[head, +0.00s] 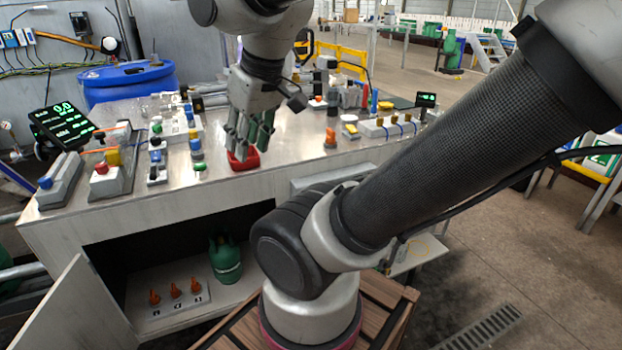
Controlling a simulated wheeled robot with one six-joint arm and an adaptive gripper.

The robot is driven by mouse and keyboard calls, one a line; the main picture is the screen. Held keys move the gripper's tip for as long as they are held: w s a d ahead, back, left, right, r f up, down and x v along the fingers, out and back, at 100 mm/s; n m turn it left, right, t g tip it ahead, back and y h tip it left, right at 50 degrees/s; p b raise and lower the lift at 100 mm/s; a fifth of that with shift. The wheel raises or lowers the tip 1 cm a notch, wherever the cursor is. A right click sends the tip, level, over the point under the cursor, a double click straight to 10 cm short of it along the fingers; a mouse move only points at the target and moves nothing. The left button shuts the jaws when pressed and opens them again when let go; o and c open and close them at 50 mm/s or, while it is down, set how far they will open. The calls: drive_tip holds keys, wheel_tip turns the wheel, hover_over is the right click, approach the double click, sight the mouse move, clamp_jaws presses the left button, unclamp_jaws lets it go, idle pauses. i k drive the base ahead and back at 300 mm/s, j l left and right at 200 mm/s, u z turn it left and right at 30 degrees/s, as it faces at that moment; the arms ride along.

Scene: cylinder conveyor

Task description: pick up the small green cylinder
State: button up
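A small green cylinder with a collar at its top (225,259) stands upright on the cabinet's lower shelf, below the worktop. My gripper (250,147) hangs fingers-down over the worktop, above and beside a red block or tray (244,160). It is well above the cylinder and apart from it. Its fingers look grey with green parts. I cannot tell how far apart they are, or whether anything is between them.
The cabinet is open, its door (75,310) swung out at left. Several orange-handled valves (175,290) stand left of the cylinder. The worktop (300,180) is crowded with switches and small parts. A blue drum (125,82) stands behind.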

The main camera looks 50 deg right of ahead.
sight(224, 251)
drive_tip(key=k+l+z, duration=0.2)
drive_tip(key=l, duration=0.75)
drive_tip(key=l+z, duration=0.2)
drive_tip(key=l, duration=0.7)
drive_tip(key=j+u, duration=0.1)
drive_tip(key=u, duration=0.6)
drive_tip(key=j+u, duration=0.15)
drive_tip(key=u, duration=0.15)
